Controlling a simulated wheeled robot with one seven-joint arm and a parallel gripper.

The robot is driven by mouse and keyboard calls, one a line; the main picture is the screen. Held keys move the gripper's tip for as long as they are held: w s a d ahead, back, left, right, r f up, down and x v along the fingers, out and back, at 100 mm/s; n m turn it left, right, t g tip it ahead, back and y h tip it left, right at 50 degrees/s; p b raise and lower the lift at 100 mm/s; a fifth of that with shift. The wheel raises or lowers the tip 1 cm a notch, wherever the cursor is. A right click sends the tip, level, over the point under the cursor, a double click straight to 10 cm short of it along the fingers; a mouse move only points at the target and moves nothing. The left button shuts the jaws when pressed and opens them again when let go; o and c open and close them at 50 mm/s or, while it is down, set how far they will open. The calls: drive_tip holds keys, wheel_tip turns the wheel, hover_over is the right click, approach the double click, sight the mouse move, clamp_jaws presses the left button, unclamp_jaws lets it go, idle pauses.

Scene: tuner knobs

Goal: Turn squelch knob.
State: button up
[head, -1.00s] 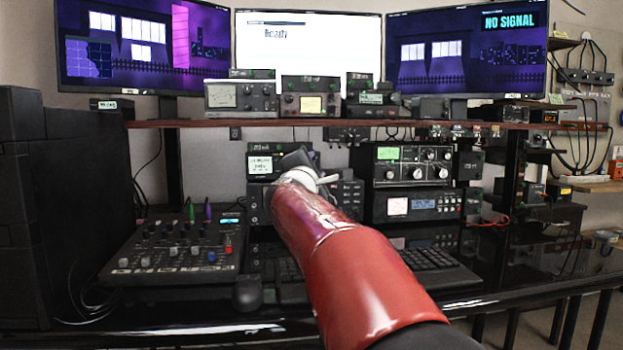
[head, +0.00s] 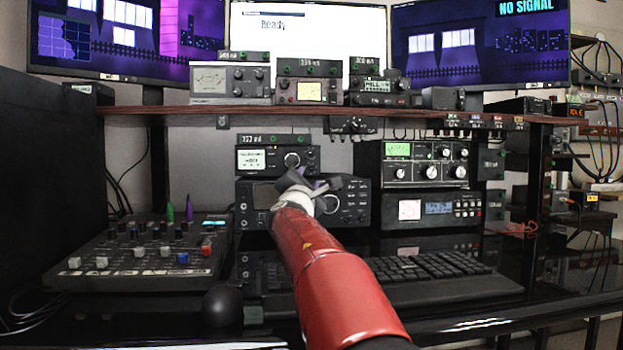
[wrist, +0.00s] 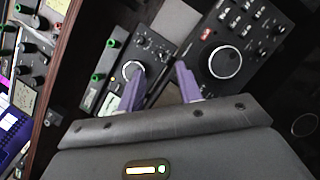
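My gripper (wrist: 160,86) has two purple fingers. They stand apart with nothing between them, in front of the radios. In the head view my gripper (head: 306,182) partly covers the middle stack. A small radio (head: 278,159) with a lit screen sits on a wider black radio (head: 258,196). In the wrist view, the small radio's silver-ringed knob (wrist: 133,70) is just beyond the left fingertip. The wider radio's large round dial (wrist: 225,62) lies right of the right fingertip. Labels are too small to read, so I cannot tell which knob is squelch.
A mixer (head: 145,250) stands at left, and a keyboard (head: 430,275) lies in front of the radios. More radios (head: 425,165) stand right of the stack. A shelf (head: 400,113) with several devices runs above, below the monitors.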

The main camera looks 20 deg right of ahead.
sight(312, 168)
drive_tip(key=p+x, duration=0.2)
drive_tip(key=x, duration=0.3)
drive_tip(key=shift+w+d+r, duration=0.15)
drive_tip(key=shift+w+d+p, duration=0.3)
drive_tip(key=shift+w, duration=0.25)
drive_tip(key=shift+r, duration=0.1)
clamp_jaws()
